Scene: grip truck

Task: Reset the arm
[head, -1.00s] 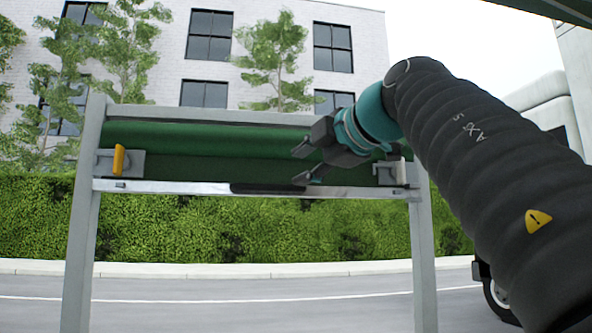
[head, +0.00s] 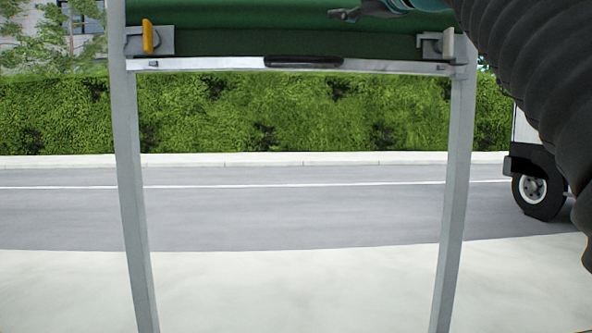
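My arm (head: 545,75) comes in from the right edge in the head view, in a black ribbed sleeve. My gripper (head: 345,14) is at the top edge and mostly cut off; one dark finger shows in front of the green panel (head: 230,43). I cannot tell whether the fingers are apart. No held object shows. The panel hangs in a grey metal frame (head: 132,200), with a silver bar and a black handle (head: 304,61) along its lower edge.
A yellow lever (head: 148,37) sits on the left bracket and a grey latch (head: 447,43) on the right one. Behind are pale pavement (head: 290,290), a road (head: 300,215) and a hedge (head: 290,115). A vehicle wheel (head: 538,190) shows at right.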

